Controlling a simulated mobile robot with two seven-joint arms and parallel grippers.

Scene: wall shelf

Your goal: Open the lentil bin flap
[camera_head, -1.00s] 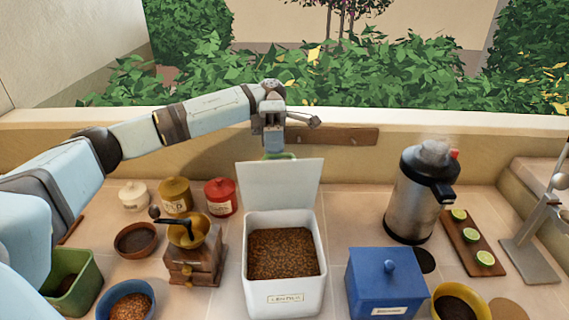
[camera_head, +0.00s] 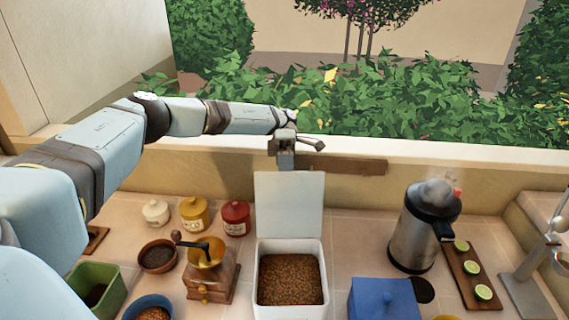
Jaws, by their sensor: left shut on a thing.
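The white lentil bin (camera_head: 323,275) stands in the middle of the counter with brown lentils (camera_head: 290,280) inside. Its label has dropped out of the picture. Its white flap (camera_head: 290,205) stands up at the back edge, so the bin is open at the top. My left gripper (camera_head: 286,165) is at the top edge of the flap, shut on it. The fingertips are partly hidden behind the flap's edge. My left arm reaches in from the left above the jars. My right gripper is not in view.
A grinder (camera_head: 211,278) and small jars (camera_head: 194,214) stand left of the bin. A blue box (camera_head: 384,298) and a steel flask (camera_head: 418,235) stand right. A wooden strip (camera_head: 350,166) is on the wall behind. Counter between flap and flask is clear.

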